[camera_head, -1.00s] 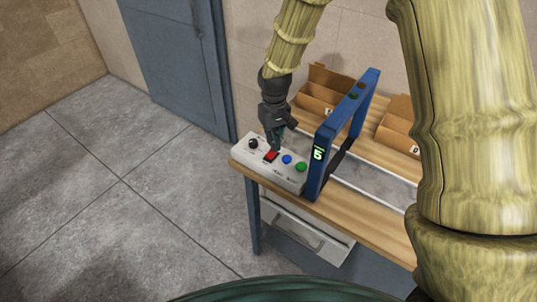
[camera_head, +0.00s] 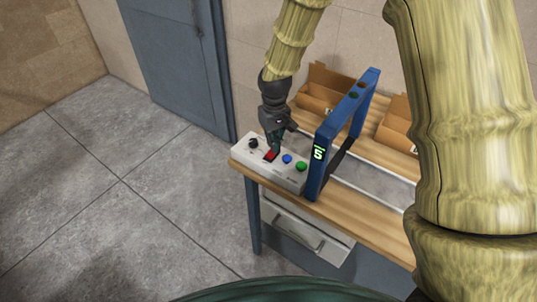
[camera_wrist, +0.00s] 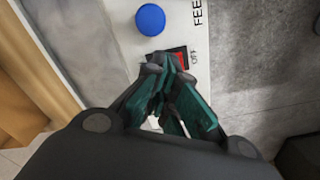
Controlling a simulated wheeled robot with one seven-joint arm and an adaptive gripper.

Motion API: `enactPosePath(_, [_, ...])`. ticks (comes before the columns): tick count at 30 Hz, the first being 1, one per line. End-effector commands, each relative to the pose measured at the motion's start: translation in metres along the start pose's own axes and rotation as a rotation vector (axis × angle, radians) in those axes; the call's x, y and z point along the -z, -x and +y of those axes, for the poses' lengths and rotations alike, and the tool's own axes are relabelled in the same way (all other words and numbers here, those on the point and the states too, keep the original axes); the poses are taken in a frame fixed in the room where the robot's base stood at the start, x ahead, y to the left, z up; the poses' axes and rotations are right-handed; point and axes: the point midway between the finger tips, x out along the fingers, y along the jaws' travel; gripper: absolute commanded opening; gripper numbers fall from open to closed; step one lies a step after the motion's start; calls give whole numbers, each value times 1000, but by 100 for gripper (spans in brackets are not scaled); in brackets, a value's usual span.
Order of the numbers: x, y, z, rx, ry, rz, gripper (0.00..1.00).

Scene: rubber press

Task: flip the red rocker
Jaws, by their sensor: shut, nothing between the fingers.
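The red rocker (camera_head: 271,156) sits on the white control box (camera_head: 253,162), between a black knob and a blue button. In the wrist view the rocker (camera_wrist: 181,57) shows as a red patch in a dark frame, partly hidden by my fingers, with the word "OFF" beside it. My gripper (camera_head: 275,150) points down with its fingertips at the rocker. In the wrist view my gripper (camera_wrist: 168,62) is shut with nothing held, its tips overlapping the rocker's edge. I cannot tell whether they touch it.
The blue button (camera_head: 287,159) and green button (camera_head: 301,167) are close to the right of the rocker. The black knob (camera_head: 253,144) is to its left. A blue frame (camera_head: 322,150) with a green display stands right of the box. Cardboard boxes (camera_head: 322,90) stand behind.

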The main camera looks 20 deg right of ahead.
Motion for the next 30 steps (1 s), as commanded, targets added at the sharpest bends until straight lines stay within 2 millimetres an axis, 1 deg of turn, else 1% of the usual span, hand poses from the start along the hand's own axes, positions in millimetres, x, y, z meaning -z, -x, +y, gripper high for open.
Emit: enactPosePath(30, [0,-12,0,0,0,0,0])
